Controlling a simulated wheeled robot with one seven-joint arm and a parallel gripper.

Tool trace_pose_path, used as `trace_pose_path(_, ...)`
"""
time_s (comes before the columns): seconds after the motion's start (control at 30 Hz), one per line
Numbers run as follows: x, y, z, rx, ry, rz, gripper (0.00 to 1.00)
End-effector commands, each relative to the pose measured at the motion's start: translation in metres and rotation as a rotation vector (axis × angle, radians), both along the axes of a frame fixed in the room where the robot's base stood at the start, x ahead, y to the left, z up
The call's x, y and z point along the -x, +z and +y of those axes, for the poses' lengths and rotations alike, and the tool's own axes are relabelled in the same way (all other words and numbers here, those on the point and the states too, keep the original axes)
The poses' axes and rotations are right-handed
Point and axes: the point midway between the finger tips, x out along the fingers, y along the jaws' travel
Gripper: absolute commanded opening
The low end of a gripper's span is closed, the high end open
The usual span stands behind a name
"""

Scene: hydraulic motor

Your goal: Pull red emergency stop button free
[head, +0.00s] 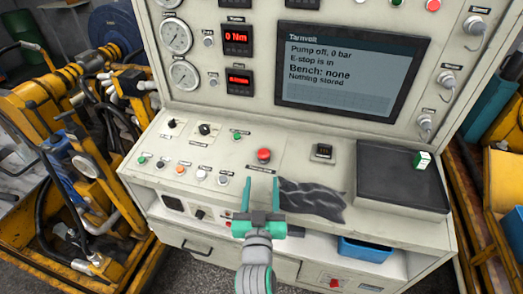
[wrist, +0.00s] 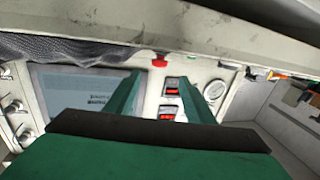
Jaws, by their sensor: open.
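The red emergency stop button (head: 264,155) is a round red mushroom head on the sloped cream control panel (head: 215,150), in the middle of the head view. It also shows in the wrist view as a small red cap (wrist: 159,61) at the top centre, between the fingers. My gripper (head: 262,185) has green fingers spread apart and empty. It is in front of the button, with a gap between the fingertips and the button in the head view. The screen (head: 352,70) above reads "E-stop is in", "Pump off, 0 bar" and "Bench: none".
A dark crumpled cloth (head: 312,198) lies just right of my gripper. A black tray (head: 400,200) holds a small green and white block (head: 422,161). Small knobs and buttons (head: 200,174) line the panel's left. A blue bin (head: 364,250) sits on the shelf below.

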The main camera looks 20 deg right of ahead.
Motion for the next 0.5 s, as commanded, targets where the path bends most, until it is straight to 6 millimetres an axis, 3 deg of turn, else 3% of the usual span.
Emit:
trace_pose_path(0.27, -0.016, 0.001, -0.013, -0.002, -0.012, -0.001, 0.49)
trace_pose_path(0.5, -0.049, 0.001, -0.03, -0.004, -0.018, -0.001, 0.49)
